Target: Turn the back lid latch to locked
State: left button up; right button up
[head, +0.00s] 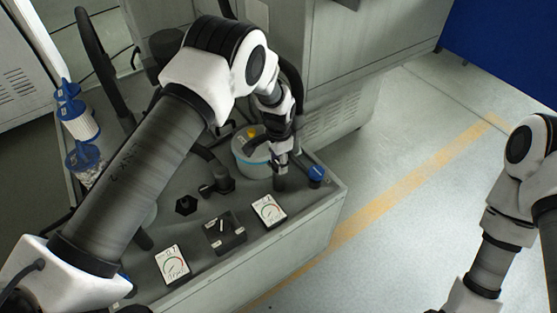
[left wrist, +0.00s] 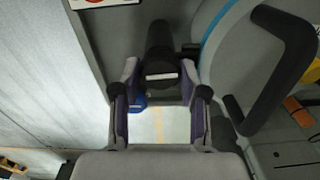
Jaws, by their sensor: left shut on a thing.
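My left gripper (head: 281,160) reaches down to the far right part of the grey machine top. It is shut on a dark upright handle (head: 279,184), which looks like the back lid latch. In the left wrist view, the fingers (left wrist: 160,73) stand on both sides of this dark latch (left wrist: 158,40), and a pale mark shows on its near face. I cannot read whether the latch is at locked. A similar dark latch-like handle (head: 222,181) stands to its left, clear of the gripper. My right arm shows at the right edge, but its gripper is out of view.
A blue knob (head: 317,174) stands just right of the held latch. Two dial gauges (head: 268,210) (head: 173,265) and a black switch box (head: 225,232) sit nearer. The floor on the right is clear.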

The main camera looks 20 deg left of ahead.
pick_arm(q)
jog(key=shift+s+f+m, duration=0.1)
jog(key=shift+f+m, duration=0.05)
jog(key=shift+m, duration=0.25)
jog(key=o, duration=1.1)
jog(key=shift+o, duration=0.2)
notch_tip(320, 180, up, 12)
